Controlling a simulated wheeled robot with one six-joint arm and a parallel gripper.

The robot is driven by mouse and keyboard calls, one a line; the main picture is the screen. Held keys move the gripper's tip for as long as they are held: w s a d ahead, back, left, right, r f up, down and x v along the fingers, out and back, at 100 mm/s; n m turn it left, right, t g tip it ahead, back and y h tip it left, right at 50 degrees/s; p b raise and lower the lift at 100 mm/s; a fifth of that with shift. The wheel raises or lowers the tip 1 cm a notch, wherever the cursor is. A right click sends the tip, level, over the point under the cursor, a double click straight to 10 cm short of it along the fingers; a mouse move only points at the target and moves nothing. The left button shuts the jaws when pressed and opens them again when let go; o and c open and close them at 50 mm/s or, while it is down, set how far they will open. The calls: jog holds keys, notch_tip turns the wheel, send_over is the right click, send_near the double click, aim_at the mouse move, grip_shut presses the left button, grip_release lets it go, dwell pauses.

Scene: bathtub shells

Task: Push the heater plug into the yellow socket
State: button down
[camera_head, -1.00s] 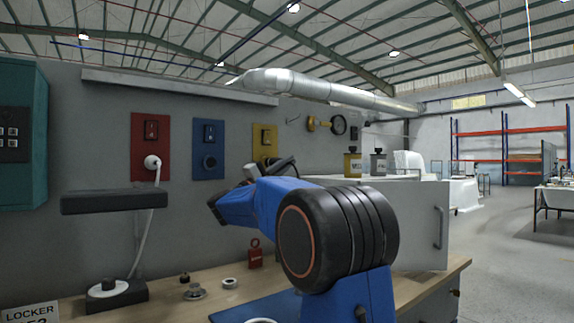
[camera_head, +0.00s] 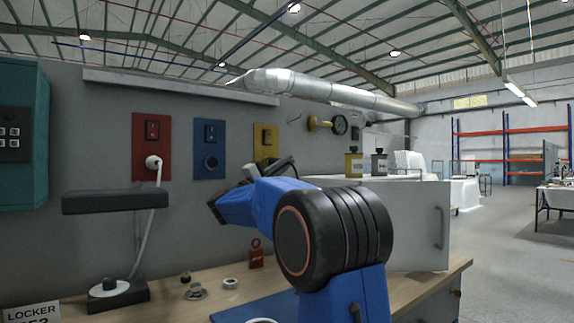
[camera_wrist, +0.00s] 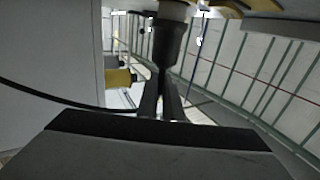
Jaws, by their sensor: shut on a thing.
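The yellow socket panel (camera_head: 261,141) is on the grey wall, with a dark switch at its upper part. My arm and gripper hide its lower part in the head view. My gripper (camera_wrist: 165,88) is shut on the dark heater plug (camera_wrist: 168,45) in the wrist view. The plug's far end reaches a pale round part at the top edge, beside a yellow edge of the panel (camera_wrist: 228,6). I cannot tell whether the plug is in the socket. A black cable (camera_wrist: 60,98) runs left from near the fingers.
A red panel (camera_head: 139,168) with a white plug and cord, and a blue panel (camera_head: 209,165) with a round socket, are to the left. A dark lamp-like head (camera_head: 115,201) stands over the bench (camera_head: 190,312). Small parts and a red padlock (camera_head: 256,258) are on the bench.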

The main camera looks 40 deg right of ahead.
jog(key=shift+w, duration=0.85)
jog(key=c, duration=1.8)
grip_release()
jog(key=shift+c, duration=0.2)
jog(key=v, duration=1.7)
jog(key=shift+a, duration=0.15)
jog(key=shift+f, duration=0.15)
